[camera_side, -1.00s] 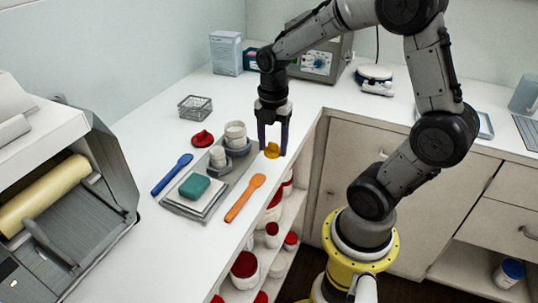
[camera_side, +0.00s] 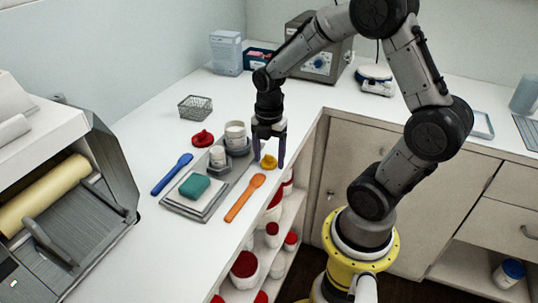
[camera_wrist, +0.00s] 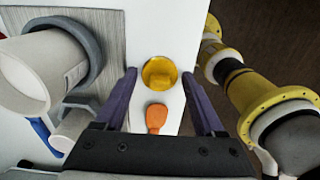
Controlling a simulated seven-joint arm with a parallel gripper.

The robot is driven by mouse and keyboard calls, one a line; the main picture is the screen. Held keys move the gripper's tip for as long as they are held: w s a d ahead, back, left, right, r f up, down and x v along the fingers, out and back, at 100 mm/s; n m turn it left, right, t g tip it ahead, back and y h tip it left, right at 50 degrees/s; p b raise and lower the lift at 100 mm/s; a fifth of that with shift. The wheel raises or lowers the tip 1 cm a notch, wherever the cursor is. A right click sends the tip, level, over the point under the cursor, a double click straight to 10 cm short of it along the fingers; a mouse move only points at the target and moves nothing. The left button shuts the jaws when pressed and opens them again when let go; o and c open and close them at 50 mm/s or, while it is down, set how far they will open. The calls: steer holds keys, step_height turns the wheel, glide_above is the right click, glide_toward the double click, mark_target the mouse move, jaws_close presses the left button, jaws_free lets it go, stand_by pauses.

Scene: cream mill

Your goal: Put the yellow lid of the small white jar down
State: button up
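The yellow lid (camera_side: 269,161) rests on the white counter near its front edge, right of the grey tray holding the jars. My gripper (camera_side: 268,164) is low over the lid with one finger on each side. In the wrist view the lid (camera_wrist: 160,73) lies between the spread fingertips (camera_wrist: 159,74), with a gap on both sides. The small white jar (camera_side: 217,155) stands in a grey holder beside a larger white jar (camera_side: 235,131). Both also show at the left of the wrist view, the small one (camera_wrist: 72,128) partly hidden.
An orange spatula (camera_side: 245,198) lies just in front of the lid. A green sponge (camera_side: 194,187), a blue spatula (camera_side: 172,174), a red lid (camera_side: 202,138) and a wire basket (camera_side: 195,106) are to the left. The counter edge drops to shelves of jars.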

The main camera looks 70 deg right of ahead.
mark_target(269, 155)
step_height(269, 155, up, 12)
steer(key=f, duration=0.1)
steer(key=s+a+r+m+t, duration=0.2)
steer(key=s+a+m, duration=0.3)
steer(key=m, duration=0.4)
steer(key=s+a+r+m+t, duration=0.2)
steer(key=s+a+m, duration=0.3)
steer(key=m, duration=0.4)
steer(key=shift+s+a+r+t, duration=0.25)
steer(key=shift+s+r+t, duration=0.25)
steer(key=shift+t, duration=0.3)
